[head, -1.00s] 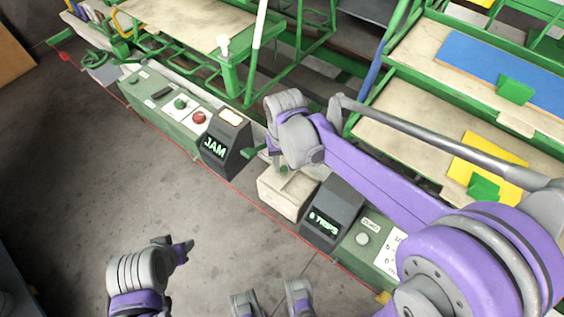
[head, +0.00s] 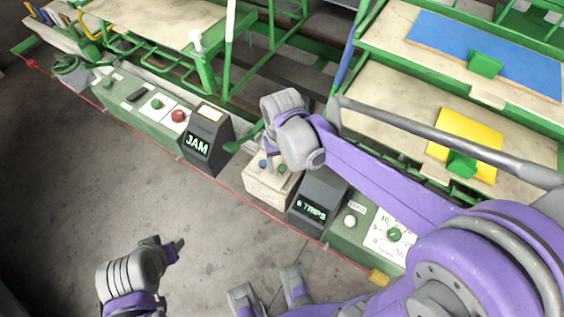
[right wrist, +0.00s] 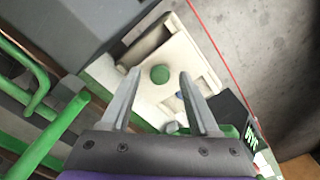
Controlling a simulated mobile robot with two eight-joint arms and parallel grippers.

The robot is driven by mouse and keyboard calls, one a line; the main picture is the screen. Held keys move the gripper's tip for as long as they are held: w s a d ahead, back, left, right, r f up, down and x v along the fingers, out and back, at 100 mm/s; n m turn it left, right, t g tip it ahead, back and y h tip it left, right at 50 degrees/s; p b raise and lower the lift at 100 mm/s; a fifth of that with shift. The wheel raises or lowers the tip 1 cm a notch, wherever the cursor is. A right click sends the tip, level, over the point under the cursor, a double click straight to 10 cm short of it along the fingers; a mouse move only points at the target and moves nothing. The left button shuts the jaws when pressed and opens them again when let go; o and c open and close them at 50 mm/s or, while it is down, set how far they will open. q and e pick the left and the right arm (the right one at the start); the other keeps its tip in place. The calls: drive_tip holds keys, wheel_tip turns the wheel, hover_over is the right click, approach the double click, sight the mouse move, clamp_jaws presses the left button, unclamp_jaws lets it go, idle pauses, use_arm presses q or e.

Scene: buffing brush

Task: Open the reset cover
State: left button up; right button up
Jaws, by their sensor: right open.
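The cream box (head: 262,190) stands on the console between the JAM and TRIPS displays. In the head view a blue button (head: 262,163) and a green button show on its top, partly behind my right gripper (head: 268,153). In the right wrist view my right gripper (right wrist: 159,74) is open and empty, with a fingertip on each side of the round green button (right wrist: 160,74) as seen from there. A raised cream part (right wrist: 178,58) lies beyond that button; I cannot tell whether it is the reset cover. My left gripper (head: 177,246) is low at left, away from the console; its opening is unclear.
The dark JAM display (head: 206,145) stands left of the box and the dark TRIPS display (head: 318,200) right of it. A red button (head: 178,116) sits farther left. Green frames and shelves rise behind. The grey floor (head: 120,200) in front is clear.

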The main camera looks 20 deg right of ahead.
drive_tip(key=shift+r, duration=0.1)
wheel_tip(320, 180, up, 11)
drive_tip(key=p, duration=0.1)
drive_tip(key=shift+f, duration=0.2)
drive_tip(key=shift+s+p, duration=0.1)
drive_tip(key=shift+p, duration=0.2)
drive_tip(key=n+t+p, duration=0.1)
drive_tip(key=t+p, duration=0.4)
approach(283, 168)
drive_tip(key=s+d+r, duration=0.1)
drive_tip(key=s+d, duration=0.2)
drive_tip(key=s, duration=0.3)
drive_tip(key=shift+d+f, duration=0.1)
idle(0.8)
